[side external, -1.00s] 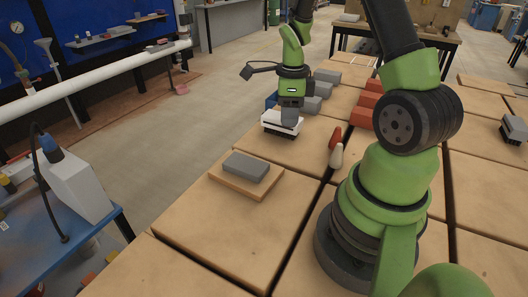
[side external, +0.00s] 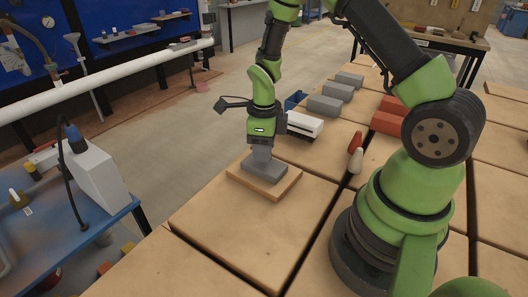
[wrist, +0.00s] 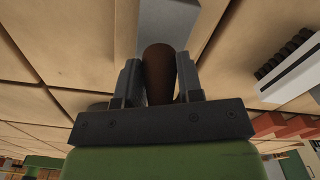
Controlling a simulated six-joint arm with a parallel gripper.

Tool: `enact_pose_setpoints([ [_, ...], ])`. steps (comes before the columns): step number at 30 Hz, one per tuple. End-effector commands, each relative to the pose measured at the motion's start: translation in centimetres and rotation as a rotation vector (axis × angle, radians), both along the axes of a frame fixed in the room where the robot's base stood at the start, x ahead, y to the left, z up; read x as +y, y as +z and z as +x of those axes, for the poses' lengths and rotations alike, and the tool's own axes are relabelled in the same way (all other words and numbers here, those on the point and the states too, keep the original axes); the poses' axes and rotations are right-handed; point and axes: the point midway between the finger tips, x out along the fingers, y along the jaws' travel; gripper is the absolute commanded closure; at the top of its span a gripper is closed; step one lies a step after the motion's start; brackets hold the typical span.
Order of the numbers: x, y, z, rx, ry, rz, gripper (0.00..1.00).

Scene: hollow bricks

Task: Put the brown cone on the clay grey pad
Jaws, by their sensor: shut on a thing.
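The clay grey pad (side external: 277,174) is a flat grey slab lying on a wooden board (side external: 284,189). My gripper (side external: 260,158) points down right over the pad in the side view. In the wrist view my gripper (wrist: 160,82) is shut on the brown cone (wrist: 158,66), which sits between the two fingers. The pad (wrist: 186,20) shows just beyond the cone there. The fingers hide the cone in the side view. I cannot tell whether the cone touches the pad.
A white-topped brush with dark bristles (side external: 305,124) lies behind the pad. A red piece (side external: 355,142) and a cream piece (side external: 356,161) stand to the right. Grey bricks (side external: 324,105), red bricks (side external: 388,122) and a blue container (side external: 295,99) are farther back. The tabletop in front is clear.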

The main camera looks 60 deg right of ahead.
Motion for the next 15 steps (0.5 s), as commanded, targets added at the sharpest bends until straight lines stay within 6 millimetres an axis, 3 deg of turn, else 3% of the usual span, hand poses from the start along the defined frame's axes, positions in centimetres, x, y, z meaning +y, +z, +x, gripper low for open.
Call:
enact_pose_setpoints([
  [3,0.0,-1.4,0.0,0.001,-0.001,0.001,0.9],
  [15,0.0,-1.8,0.0,-0.001,-0.001,0.0,0.9],
])
